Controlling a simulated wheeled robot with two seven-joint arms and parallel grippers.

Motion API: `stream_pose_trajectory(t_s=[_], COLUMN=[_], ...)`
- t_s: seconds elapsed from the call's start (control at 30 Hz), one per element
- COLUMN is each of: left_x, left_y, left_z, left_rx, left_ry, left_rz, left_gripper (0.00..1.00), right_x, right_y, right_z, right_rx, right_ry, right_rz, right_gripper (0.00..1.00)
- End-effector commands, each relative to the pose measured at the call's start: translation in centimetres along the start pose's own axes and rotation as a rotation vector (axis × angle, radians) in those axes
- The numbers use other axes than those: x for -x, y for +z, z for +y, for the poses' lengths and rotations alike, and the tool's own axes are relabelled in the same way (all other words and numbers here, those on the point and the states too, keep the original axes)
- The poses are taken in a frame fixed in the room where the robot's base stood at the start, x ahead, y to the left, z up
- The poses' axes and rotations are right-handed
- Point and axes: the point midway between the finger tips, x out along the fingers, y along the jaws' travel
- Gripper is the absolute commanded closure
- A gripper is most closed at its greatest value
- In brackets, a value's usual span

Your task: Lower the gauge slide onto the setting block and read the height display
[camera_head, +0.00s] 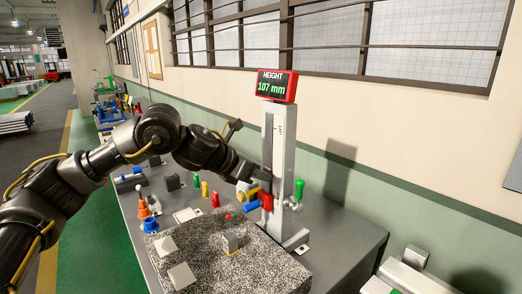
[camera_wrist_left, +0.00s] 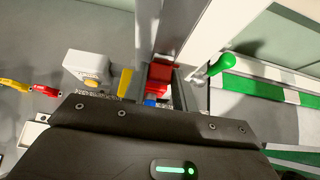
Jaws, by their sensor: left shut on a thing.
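The height gauge has a pale upright column (camera_head: 268,150) and a red-framed height display (camera_head: 277,86) on top reading 107 mm. Its red slide (camera_head: 267,200) is low on the column, with a blue handle (camera_head: 252,207) pointing left; the slide also shows in the left wrist view (camera_wrist_left: 160,72). My left gripper (camera_head: 256,193) is at the slide and shut on it, its fingers either side of red and blue parts in the wrist view (camera_wrist_left: 152,90). A small grey setting block (camera_head: 230,241) stands on the speckled granite plate (camera_head: 205,262), below a red ball tip (camera_head: 228,217). My right gripper is out of view.
A green-knobbed lever (camera_head: 299,190) stands right of the column. Flat grey plates (camera_head: 181,276) lie on the granite. The grey tabletop (camera_head: 345,240) is clear at right.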

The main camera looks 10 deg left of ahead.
Motion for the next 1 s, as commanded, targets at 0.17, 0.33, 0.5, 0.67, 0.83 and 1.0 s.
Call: stream_pose_trajectory(t_s=[0.17, 0.33, 0.5, 0.67, 0.83, 1.0], left_x=[-0.01, -0.17, -0.37, -0.45, -0.43, -0.44], left_y=[-0.02, -0.24, -0.53, -0.63, -0.6, -0.61], left_z=[0.03, 0.03, 0.02, 0.02, 0.02, 0.02], left_rx=[0.001, 0.001, 0.001, 0.001, 0.001, 0.001], left_ry=[0.001, 0.001, 0.0, 0.0, 0.0, 0.0], left_rz=[0.0, -0.001, -0.001, -0.002, -0.002, -0.002], left_gripper=[1.0, 1.0, 1.0, 1.0, 1.0, 1.0], right_x=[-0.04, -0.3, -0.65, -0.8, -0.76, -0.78], right_y=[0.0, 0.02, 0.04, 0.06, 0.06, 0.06], right_z=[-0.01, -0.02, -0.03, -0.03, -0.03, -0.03], right_rx=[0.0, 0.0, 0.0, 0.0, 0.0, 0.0], right_ry=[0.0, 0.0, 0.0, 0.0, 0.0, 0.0], right_rz=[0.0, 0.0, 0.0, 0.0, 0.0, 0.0], right_gripper=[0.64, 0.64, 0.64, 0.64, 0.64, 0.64])
